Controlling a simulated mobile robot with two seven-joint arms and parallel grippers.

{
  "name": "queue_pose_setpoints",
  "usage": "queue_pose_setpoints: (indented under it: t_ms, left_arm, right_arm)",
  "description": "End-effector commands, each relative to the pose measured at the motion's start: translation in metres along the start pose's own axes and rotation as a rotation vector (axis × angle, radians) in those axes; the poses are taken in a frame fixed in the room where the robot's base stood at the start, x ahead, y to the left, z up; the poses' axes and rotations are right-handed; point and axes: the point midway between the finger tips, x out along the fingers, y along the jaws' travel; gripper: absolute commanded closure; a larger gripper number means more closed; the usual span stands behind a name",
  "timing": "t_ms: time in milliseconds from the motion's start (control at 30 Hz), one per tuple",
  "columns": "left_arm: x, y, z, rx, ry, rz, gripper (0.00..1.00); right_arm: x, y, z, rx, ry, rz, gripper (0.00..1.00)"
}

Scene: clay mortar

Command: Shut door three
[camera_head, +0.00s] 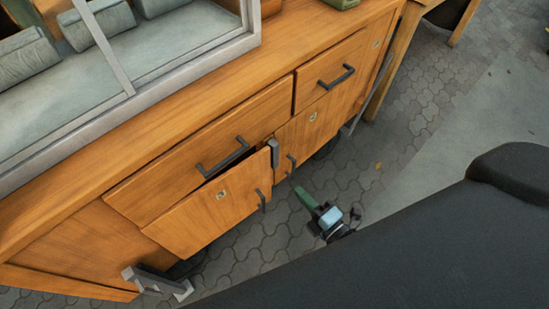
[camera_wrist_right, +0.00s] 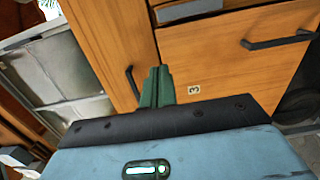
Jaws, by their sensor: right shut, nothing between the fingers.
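Door three (camera_head: 190,217) is the left of two wooden cabinet doors in the head view and stands ajar, with a dark gap along its top. A dark handle (camera_head: 262,200) runs along its right side. In the right wrist view the door (camera_wrist_right: 225,65) shows its label "3" (camera_wrist_right: 194,90) and its handle (camera_wrist_right: 278,42). My right gripper (camera_head: 300,192) is shut and empty, its green fingers right of the door's handle. In the wrist view its fingers (camera_wrist_right: 158,75) overlap the door's edge; contact cannot be told. My left gripper is not in view.
A closed-looking door (camera_head: 320,120) is right of door three. Two drawers with dark handles (camera_head: 225,158) sit above the doors. A display case (camera_head: 125,80) stands on the cabinet. Paved floor (camera_head: 400,125) is clear in front. A grey leg (camera_head: 160,283) shows below.

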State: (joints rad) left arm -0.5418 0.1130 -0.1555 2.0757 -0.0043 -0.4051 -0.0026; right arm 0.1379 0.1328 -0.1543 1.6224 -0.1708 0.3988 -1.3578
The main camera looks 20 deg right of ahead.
Motion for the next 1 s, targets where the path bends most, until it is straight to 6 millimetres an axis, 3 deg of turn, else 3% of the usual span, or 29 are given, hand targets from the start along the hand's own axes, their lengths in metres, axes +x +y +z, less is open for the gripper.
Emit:
queue_pose_setpoints:
  t_ms: [600,800,1000]
  left_arm:
    - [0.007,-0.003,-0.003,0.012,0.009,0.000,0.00]
    - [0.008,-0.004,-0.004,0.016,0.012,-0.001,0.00]
    - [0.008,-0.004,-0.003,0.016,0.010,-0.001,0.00]
  right_arm:
    - [0.106,0.000,0.000,0.000,0.000,0.001,1.00]
    - [0.127,0.000,0.000,0.001,0.001,0.000,1.00]
    - [0.133,0.000,0.000,0.001,0.001,0.000,1.00]
